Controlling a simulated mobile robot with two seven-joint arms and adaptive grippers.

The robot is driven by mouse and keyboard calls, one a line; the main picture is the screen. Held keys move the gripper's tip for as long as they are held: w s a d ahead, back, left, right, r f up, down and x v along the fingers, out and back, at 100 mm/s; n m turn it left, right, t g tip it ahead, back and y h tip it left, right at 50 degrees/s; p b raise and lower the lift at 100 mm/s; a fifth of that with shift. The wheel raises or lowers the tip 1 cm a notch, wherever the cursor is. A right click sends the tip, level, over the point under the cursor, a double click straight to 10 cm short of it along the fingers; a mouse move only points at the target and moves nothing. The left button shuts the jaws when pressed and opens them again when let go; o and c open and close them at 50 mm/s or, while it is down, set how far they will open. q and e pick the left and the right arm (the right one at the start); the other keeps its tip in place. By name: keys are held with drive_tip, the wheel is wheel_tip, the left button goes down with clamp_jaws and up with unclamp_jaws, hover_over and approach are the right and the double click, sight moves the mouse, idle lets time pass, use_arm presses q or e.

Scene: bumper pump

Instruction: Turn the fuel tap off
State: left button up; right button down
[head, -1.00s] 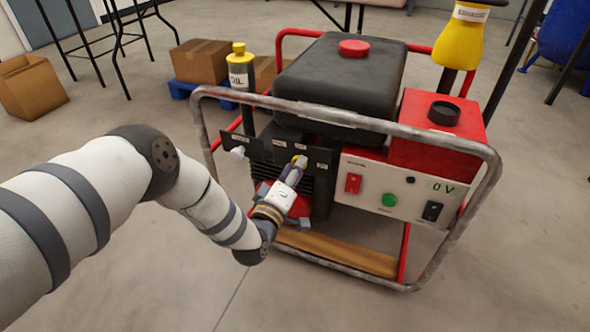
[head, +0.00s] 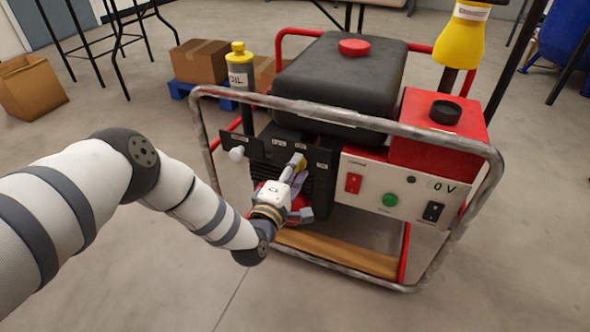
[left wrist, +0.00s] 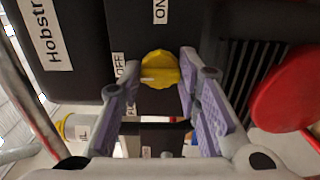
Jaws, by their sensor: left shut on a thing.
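The fuel tap is a yellow knob (left wrist: 160,69) on the generator's black panel (head: 262,150); it also shows, partly hidden, in the head view (head: 303,166). Its pale mark points left in the left wrist view, towards the OFF label (left wrist: 120,66). The ON label (left wrist: 160,11) is at the top. My left gripper (head: 294,168) is at the knob, its purple-padded fingers on both sides of it, shut on it. In the left wrist view the gripper (left wrist: 160,82) shows the fingers at the knob's left and right. My right gripper is not in view.
A metal tube frame (head: 345,125) surrounds the generator, close above my left wrist. A pale knob (head: 237,153) is left on the panel. A white switch panel (head: 385,192) is to the right. Cardboard boxes (head: 201,61) stand behind; floor at front is clear.

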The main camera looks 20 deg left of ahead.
use_arm(q)
drive_tip(key=shift+d+f, duration=0.1)
drive_tip(key=o, duration=1.1)
drive_tip(key=shift+o, duration=0.2)
drive_tip(key=s, duration=1.2)
drive_tip(key=shift+a, duration=0.25)
